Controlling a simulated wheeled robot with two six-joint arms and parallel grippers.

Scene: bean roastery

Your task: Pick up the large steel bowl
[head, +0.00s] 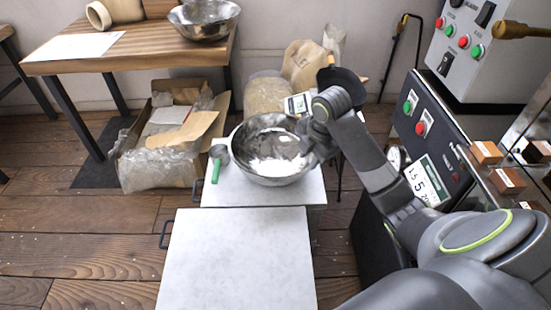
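A large steel bowl (262,170) stands upright on a white-topped cabinet in the middle of the head view. Its inside is bright and shiny. My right arm reaches in from the right, and my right gripper (311,143) is at the bowl's right rim, covering part of it. The fingers are dark and partly hidden, so I cannot tell whether they are closed on the rim. Another steel bowl (203,20) sits on the wooden table at the back left. My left gripper is not in view.
A green-handled tool (217,163) lies left of the bowl. Behind the bowl are a small scale (297,104) and bags (303,64). A cardboard box (165,140) stands on the floor at left. The nearer white top (238,262) is clear. A control panel (425,125) stands at right.

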